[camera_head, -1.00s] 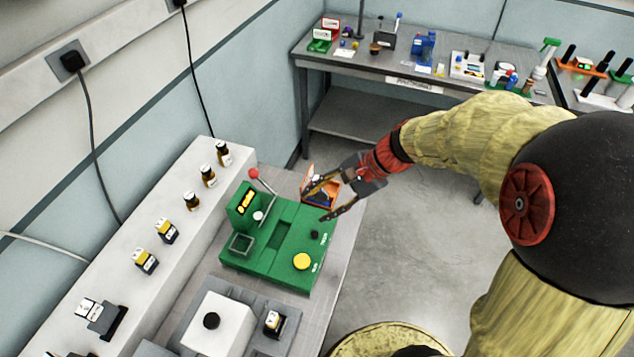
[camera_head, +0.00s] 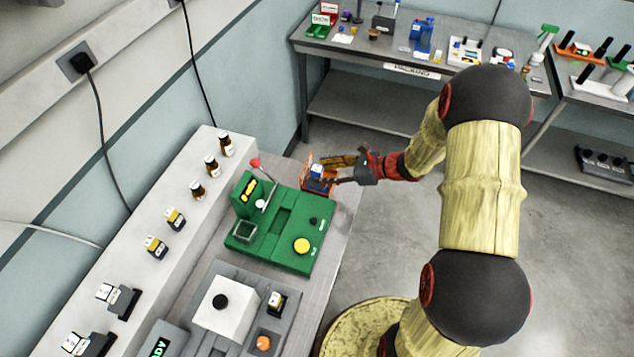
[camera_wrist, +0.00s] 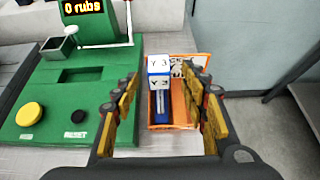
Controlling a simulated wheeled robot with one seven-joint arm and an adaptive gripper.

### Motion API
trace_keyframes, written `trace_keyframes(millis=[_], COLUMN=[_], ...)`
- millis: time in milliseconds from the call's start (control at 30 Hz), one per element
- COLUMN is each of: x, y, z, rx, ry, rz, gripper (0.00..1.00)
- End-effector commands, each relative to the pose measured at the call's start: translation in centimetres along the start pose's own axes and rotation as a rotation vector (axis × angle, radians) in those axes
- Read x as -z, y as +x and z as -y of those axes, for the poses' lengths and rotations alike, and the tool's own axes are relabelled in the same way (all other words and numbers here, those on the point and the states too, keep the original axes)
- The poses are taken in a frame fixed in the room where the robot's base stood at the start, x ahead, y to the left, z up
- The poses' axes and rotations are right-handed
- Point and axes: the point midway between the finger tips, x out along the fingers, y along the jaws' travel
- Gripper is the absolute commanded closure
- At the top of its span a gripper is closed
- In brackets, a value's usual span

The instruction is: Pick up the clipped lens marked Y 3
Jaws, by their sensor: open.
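The clipped lens marked Y 3 (camera_wrist: 159,66) has a white head with dark lettering on top and front, and a blue lower part. It stands in an orange box (camera_wrist: 206,60) and also shows small in the head view (camera_head: 317,170). My gripper (camera_wrist: 163,78) is open, with one yellow-padded finger on each side of the lens in the wrist view. The fingers look apart from the lens, and nothing is held. In the head view my gripper (camera_head: 334,171) reaches in from the right at the box.
A green station (camera_head: 278,228) with a red-knobbed lever and a yellow button stands close left of the box. Small bottles (camera_head: 212,166) line the white ledge by the wall. A grey tray (camera_head: 198,318) with a white block is nearer. Open floor lies right of the bench.

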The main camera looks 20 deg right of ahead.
Motion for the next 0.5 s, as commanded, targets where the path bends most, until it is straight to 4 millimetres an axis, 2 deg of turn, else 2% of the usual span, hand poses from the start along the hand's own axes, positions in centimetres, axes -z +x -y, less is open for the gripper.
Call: trace_keyframes(millis=[100,233,500], x=[0.8,0.7,0.6], y=[1.9,3.6,3.9], z=[-0.2,-0.2,-0.1], rx=[-0.005,-0.003,-0.001], ry=[0.001,-0.001,-0.001], rz=[0.000,-0.001,-0.001], gripper=[0.56,0.56,0.57])
